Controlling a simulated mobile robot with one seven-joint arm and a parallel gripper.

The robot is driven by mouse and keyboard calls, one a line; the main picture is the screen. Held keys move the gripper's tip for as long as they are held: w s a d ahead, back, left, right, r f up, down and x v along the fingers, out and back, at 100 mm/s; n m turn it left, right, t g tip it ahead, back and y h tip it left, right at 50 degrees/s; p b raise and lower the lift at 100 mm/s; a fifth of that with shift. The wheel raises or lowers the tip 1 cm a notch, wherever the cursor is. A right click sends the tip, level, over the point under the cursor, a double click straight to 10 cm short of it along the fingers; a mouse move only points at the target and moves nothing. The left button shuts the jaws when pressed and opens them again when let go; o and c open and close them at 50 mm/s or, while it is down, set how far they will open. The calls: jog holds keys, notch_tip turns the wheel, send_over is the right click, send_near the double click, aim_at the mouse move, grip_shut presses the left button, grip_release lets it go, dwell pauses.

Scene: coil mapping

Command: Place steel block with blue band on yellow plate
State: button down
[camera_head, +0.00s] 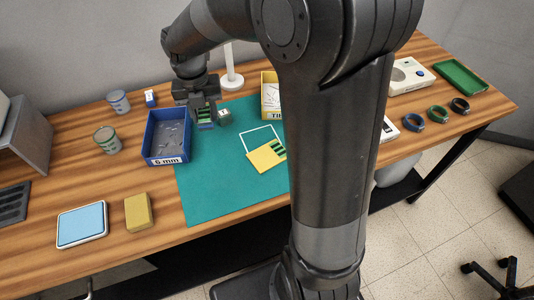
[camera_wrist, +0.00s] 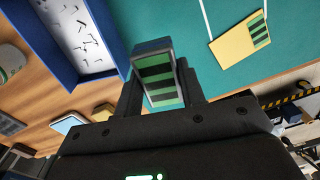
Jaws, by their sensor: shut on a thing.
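My gripper (camera_wrist: 160,88) is shut on a grey steel block (camera_wrist: 151,46), whose face towards the wrist camera carries green and dark stripes. In the head view my gripper (camera_head: 205,106) points down at the back left of the green mat, with the block (camera_head: 206,125) below it showing some blue low down. Whether it touches the mat cannot be told. The yellow plate (camera_head: 261,158) lies flat on the mat, to the right and nearer the front, with a green-and-dark striped patch at its right. It also shows at the upper right of the wrist view (camera_wrist: 228,46).
A blue bin (camera_head: 167,155) marked "6 mm" stands left of the mat (camera_head: 210,190). A small grey-green block (camera_head: 224,116) is close right of my gripper. A yellow-framed box (camera_head: 269,97) stands behind the plate. White outline marks the mat by the plate. The front mat is clear.

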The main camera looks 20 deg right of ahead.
jog(key=s+d+m, duration=0.3)
jog(key=s+d, duration=0.5)
jog(key=d, duration=0.4)
jog(key=s+d+m, duration=0.3)
jog(key=s+d, duration=0.5)
jog(key=d, duration=0.3)
send_over(268, 155)
notch_tip(268, 155, down, 7)
jog(key=shift+r, duration=0.1)
jog(key=shift+f, duration=2.05)
jog(key=c, duration=0.9)
grip_release()
jog(key=shift+f, duration=0.15)
